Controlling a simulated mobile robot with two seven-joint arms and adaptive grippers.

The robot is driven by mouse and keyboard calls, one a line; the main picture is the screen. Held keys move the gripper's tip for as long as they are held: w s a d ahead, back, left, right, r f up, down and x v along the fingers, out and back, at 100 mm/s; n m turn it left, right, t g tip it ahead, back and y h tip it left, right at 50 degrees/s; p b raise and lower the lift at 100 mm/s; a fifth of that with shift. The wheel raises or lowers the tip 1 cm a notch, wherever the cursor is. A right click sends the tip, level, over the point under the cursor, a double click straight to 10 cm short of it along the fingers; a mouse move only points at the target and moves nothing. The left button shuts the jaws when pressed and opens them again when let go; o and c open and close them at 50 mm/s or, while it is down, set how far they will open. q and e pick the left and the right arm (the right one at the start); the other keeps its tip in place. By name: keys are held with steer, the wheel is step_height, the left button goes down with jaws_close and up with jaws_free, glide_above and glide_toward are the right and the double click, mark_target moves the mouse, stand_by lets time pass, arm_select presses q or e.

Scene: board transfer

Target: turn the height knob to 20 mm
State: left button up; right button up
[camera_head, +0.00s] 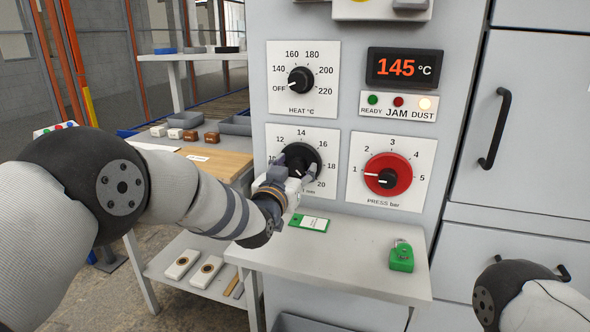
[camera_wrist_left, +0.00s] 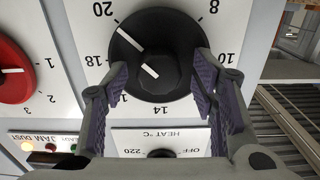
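The height knob (camera_head: 299,155) is a black round knob on a white dial plate marked in mm. In the left wrist view the knob (camera_wrist_left: 166,40) appears upside down, and its white pointer line aims between 18 and 20. My right gripper is out of view; only part of that arm shows at lower right.
A heat knob (camera_head: 300,81) sits above and a red press knob (camera_head: 387,175) to the right. The display (camera_head: 404,67) reads 145 °C, and the dust lamp (camera_head: 425,103) glows.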

arm_select(q)
steer(key=v, duration=1.2)
